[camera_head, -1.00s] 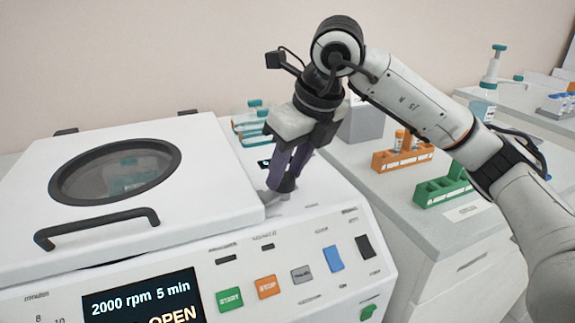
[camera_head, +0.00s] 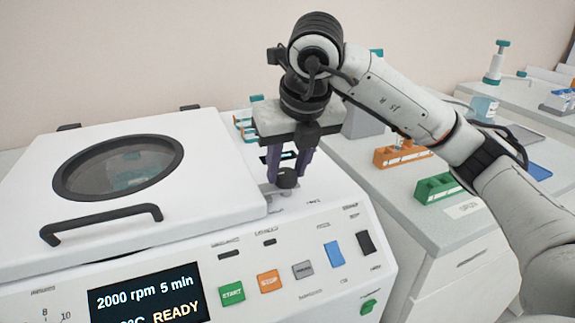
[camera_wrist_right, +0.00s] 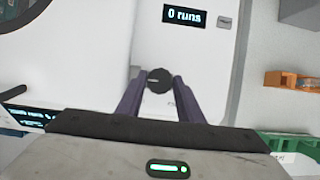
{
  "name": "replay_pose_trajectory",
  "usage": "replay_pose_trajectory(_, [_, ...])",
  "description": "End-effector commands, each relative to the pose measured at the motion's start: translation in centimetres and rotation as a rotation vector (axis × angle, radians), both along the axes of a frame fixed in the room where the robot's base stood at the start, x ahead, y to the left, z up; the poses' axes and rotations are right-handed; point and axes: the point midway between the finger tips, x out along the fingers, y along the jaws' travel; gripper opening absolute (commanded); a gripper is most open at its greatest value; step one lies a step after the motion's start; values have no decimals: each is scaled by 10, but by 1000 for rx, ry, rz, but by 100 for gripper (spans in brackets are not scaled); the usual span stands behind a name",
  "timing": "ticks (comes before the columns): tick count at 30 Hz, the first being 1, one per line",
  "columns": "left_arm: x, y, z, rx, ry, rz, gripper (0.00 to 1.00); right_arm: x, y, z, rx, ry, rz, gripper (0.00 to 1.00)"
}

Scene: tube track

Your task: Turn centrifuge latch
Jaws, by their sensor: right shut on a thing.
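The white centrifuge (camera_head: 225,235) has its lid (camera_head: 215,160) down, with a dark round window and a black handle. Its display (camera_head: 148,296) reads "2000 rpm 5 min" and "READY". The latch (camera_head: 288,179), a dark round knob on a grey lever, sits on the top just right of the lid's edge. My right gripper (camera_head: 284,172) points down with its purple fingers shut on the knob. The right wrist view shows the knob (camera_wrist_right: 160,80) between the two fingertips. My left gripper is not in view.
Start (camera_head: 231,293) and stop (camera_head: 269,281) buttons and other coloured keys line the sloped front panel. An orange rack (camera_head: 402,155) and a green rack (camera_head: 438,187) stand on the counter to the right. A small screen reading "0 runs" (camera_wrist_right: 185,16) is behind the latch.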

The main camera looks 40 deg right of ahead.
Motion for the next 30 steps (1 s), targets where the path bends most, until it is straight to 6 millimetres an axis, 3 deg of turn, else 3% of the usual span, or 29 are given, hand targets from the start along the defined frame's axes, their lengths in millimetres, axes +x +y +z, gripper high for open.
replay_pose_trajectory(5, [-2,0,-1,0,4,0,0,0,0,1,1,-1,-4,11])
replay_pose_trajectory(6, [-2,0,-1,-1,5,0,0,0,0,1,1,-1,-4,38])
replay_pose_trajectory(9, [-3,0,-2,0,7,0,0,0,0,0,1,-1,-3,52])
replay_pose_trajectory(20, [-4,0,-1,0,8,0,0,-1,0,6,1,-2,-1,52])
replay_pose_trajectory(30, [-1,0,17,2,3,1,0,-24,5,67,-1,-7,-1,52])
